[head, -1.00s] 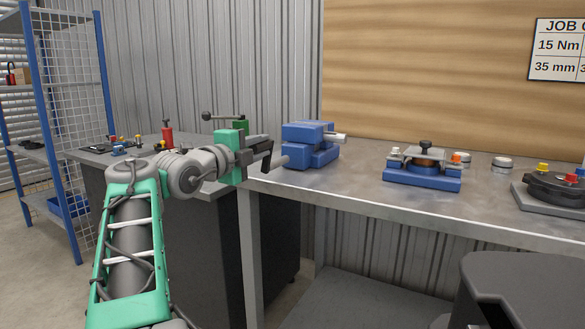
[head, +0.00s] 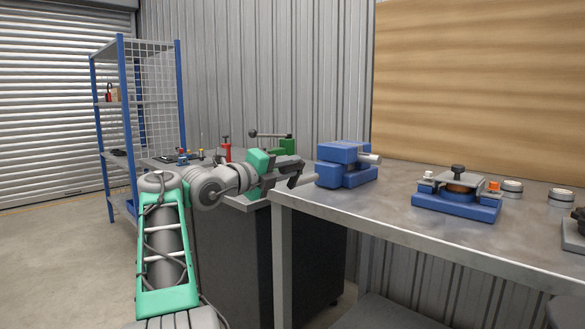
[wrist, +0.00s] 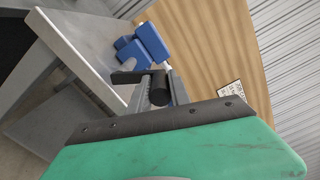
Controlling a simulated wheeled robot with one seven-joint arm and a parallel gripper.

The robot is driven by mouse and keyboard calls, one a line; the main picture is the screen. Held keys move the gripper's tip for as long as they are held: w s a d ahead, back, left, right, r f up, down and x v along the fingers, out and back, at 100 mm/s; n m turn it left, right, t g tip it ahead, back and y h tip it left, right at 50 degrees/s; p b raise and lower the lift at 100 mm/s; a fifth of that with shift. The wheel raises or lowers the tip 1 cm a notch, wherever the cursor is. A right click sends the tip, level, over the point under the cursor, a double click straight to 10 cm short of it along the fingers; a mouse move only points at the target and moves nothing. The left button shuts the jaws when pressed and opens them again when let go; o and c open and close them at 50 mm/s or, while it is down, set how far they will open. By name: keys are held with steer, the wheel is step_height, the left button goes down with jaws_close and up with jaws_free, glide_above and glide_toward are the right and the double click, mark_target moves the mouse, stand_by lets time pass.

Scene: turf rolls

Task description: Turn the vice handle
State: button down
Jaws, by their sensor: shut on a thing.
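The blue vice (head: 345,160) stands at the left end of the metal bench, and it also shows in the wrist view (wrist: 150,42). A grey screw rod (head: 303,181) sticks out of its left side. My gripper (head: 290,170) is at the outer end of this rod, left of the vice and off the bench's left end. It is shut on the vice handle, whose dark round end (wrist: 160,88) shows in the wrist view. The fingers and my green gripper body hide most of the handle. The gripper body is tilted in the head view.
A blue fixture with a clamp (head: 457,203) sits further right on the bench. Behind my gripper, a grey cabinet holds a green block (head: 288,147), a bar with a ball end (head: 266,134) and a red tool (head: 226,152). A blue rack (head: 122,130) stands left.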

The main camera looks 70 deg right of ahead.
mark_target(278, 170)
steer(key=shift+w+f, duration=0.1)
steer(key=c, duration=1.5)
jaws_free()
steer(key=o, duration=0.3)
steer(key=shift+s, duration=0.25)
steer(key=v, duration=0.7)
steer(key=shift+w+a+p, duration=0.2)
steer(key=shift+a+p, duration=0.15)
